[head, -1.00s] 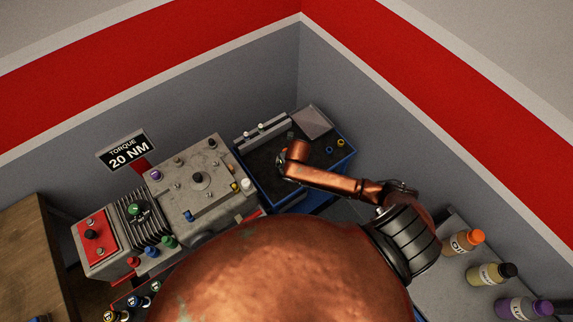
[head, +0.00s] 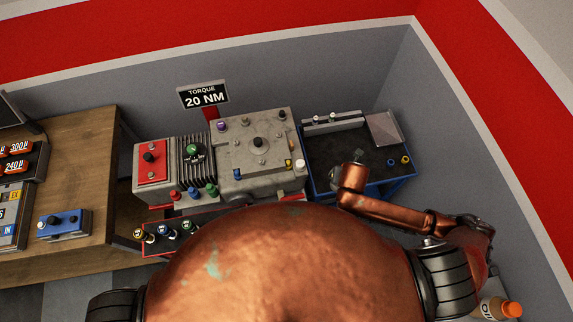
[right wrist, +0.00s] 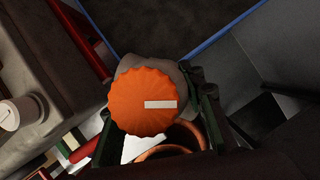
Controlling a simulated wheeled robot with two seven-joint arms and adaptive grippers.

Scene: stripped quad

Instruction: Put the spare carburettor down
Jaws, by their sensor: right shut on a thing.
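In the right wrist view, the spare carburettor (right wrist: 142,102) shows as a ribbed orange knob with a white mark, in front of a rounded grey body. My right gripper (right wrist: 155,112) is shut on it, with a dark finger on either side. The wrist view shows the tray (right wrist: 165,25) beyond the carburettor. I cannot tell whether they touch. My left gripper is not in view.
A grey engine block (head: 285,150) with knobs stands left of the tray. Small blue and yellow parts (head: 398,161) lie at the tray's right, with a grey plate (head: 383,128) behind. An orange-capped bottle (head: 497,308) is at lower right. The wooden bench (head: 85,145) is at left.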

